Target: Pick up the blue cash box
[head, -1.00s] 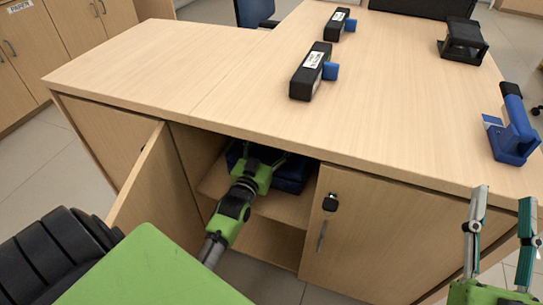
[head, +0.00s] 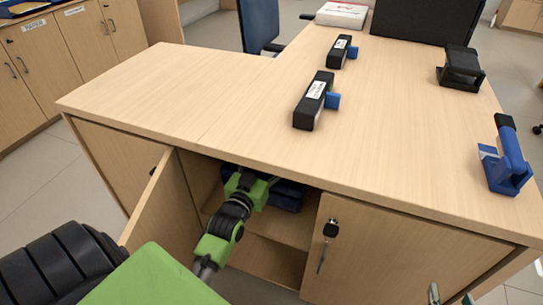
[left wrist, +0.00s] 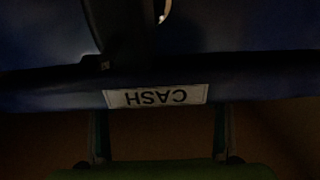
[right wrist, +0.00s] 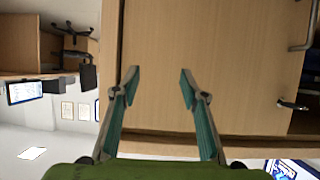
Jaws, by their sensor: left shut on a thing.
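The blue cash box (head: 289,197) sits on the shelf inside the open cabinet, mostly hidden by the counter top and my left arm. In the left wrist view its dark blue side (left wrist: 255,85) fills the upper part, with an upside-down "CASH" label. My left gripper (head: 268,184) reaches into the cabinet and is shut on the box; its fingers meet the box below the label in the left wrist view (left wrist: 160,112). My right gripper (right wrist: 159,74) is open and empty before a closed cabinet door; only its fingertips show at the bottom right of the head view (head: 451,297).
The open cabinet door (head: 160,205) stands left of my left arm. The closed door (head: 375,250) with a lock and handle is on the right. On the counter top (head: 240,110) are two black stamp-like items (head: 313,100) (head: 342,50), a black device (head: 461,68) and a blue tool (head: 506,160).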

